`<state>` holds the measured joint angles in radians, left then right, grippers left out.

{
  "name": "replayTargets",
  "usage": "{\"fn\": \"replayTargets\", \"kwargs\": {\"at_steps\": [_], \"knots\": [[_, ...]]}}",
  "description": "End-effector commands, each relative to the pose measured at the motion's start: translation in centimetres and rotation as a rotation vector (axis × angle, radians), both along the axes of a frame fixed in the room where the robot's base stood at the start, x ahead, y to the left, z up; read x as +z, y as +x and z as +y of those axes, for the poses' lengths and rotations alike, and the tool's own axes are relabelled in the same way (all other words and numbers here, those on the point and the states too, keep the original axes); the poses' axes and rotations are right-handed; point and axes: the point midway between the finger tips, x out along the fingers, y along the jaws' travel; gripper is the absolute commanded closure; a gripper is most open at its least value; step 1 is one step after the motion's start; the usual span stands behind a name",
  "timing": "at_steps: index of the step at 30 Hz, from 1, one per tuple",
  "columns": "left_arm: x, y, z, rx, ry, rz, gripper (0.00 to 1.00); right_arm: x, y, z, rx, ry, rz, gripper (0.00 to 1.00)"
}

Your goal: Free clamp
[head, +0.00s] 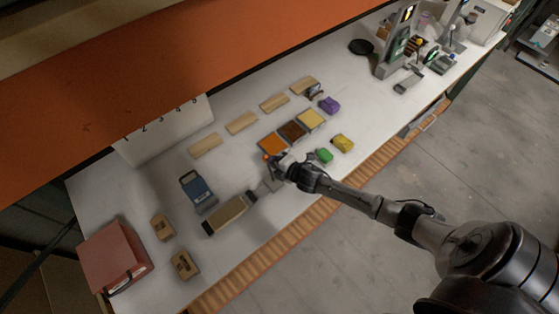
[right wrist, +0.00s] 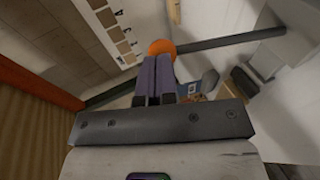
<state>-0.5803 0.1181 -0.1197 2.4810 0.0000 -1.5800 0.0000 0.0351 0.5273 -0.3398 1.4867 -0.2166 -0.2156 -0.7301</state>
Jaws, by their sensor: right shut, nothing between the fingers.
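My right gripper (head: 268,181) is low over the front half of the white table, close to the right end of a long tan block with a dark end (head: 230,213). In the right wrist view its two fingers (right wrist: 155,75) are pressed together with nothing between them. Just beyond their tips is a round orange knob (right wrist: 161,46), and a dark bar (right wrist: 220,40) runs right from beside it. These look like parts of the clamp; I cannot tell if the fingers touch the knob. In the head view a small orange spot (head: 266,157) shows beside the gripper. My left gripper is out of view.
Trays of orange, brown and yellow colorant (head: 292,130) lie just behind the gripper. Green (head: 324,155) and yellow (head: 343,143) lumps are to its right. A blue clip-like item (head: 198,190), cardboard boxes (head: 185,264) and a red box (head: 114,257) stand left. An orange beam (head: 180,60) overhangs the back.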

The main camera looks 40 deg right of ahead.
Motion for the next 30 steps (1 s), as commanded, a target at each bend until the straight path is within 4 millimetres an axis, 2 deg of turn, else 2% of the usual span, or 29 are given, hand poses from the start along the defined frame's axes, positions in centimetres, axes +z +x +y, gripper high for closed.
{"fn": "replayTargets", "kwargs": {"at_steps": [3, 12, 30], "knots": [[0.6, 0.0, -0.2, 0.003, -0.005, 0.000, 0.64, 0.0, 1.3, 0.0, -0.001, 0.003, -0.001, 1.00], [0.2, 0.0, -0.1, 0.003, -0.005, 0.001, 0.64, -0.6, 3.1, -0.2, 0.000, 0.002, -0.004, 1.00], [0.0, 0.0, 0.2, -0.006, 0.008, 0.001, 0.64, -1.0, 3.8, -0.3, -0.003, 0.000, 0.001, 1.00]]}}
